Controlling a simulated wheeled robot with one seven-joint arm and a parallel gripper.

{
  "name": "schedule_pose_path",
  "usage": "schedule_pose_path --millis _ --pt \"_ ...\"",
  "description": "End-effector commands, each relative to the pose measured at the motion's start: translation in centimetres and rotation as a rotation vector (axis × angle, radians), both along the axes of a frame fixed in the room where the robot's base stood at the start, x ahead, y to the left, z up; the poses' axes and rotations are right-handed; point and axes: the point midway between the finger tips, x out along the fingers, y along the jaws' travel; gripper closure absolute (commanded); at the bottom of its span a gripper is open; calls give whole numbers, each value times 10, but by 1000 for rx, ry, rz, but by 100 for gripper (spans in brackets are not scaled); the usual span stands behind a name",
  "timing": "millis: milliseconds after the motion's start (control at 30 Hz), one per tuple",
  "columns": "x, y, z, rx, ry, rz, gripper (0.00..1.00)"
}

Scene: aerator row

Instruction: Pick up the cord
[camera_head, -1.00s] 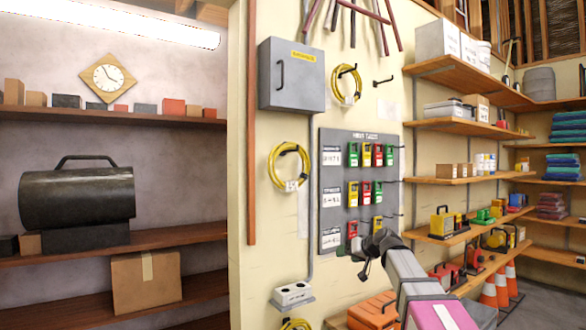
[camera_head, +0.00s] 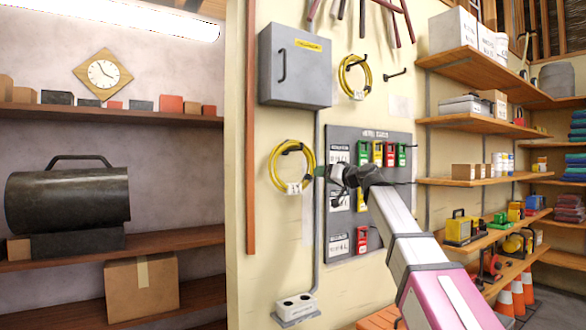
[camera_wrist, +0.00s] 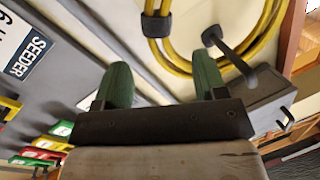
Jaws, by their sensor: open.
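A yellow coiled cord (camera_head: 273,168) with a dark band and a white tag hangs on the cream wall, left of the tag board. In the wrist view, yellow cord strands (camera_wrist: 160,48) curve across the top, beyond my fingertips, with a dark band and a dark hook-like bar by them. My gripper (camera_head: 322,172) is just right of this coil in the head view. In the wrist view my gripper (camera_wrist: 163,78) has its two green fingers spread apart with nothing between them. No contact with the cord shows.
A second yellow coil (camera_head: 342,75) hangs higher on a hook, below hanging bars. A grey electrical box (camera_head: 293,65) is above the nearer coil. The tag board (camera_head: 345,240) with coloured tags lies behind my arm. A white socket box (camera_head: 295,308) is below. Shelves stand on both sides.

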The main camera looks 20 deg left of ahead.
Motion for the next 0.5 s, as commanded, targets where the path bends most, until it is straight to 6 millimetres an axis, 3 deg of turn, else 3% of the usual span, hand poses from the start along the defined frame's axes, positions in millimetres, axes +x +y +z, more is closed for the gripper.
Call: schedule_pose_path --millis 100,367,500 --pt "11 16 1 0 1 0 35" --pt "17 32 -1 -1 0 0 35" --pt "26 49 -2 -1 1 -1 35"
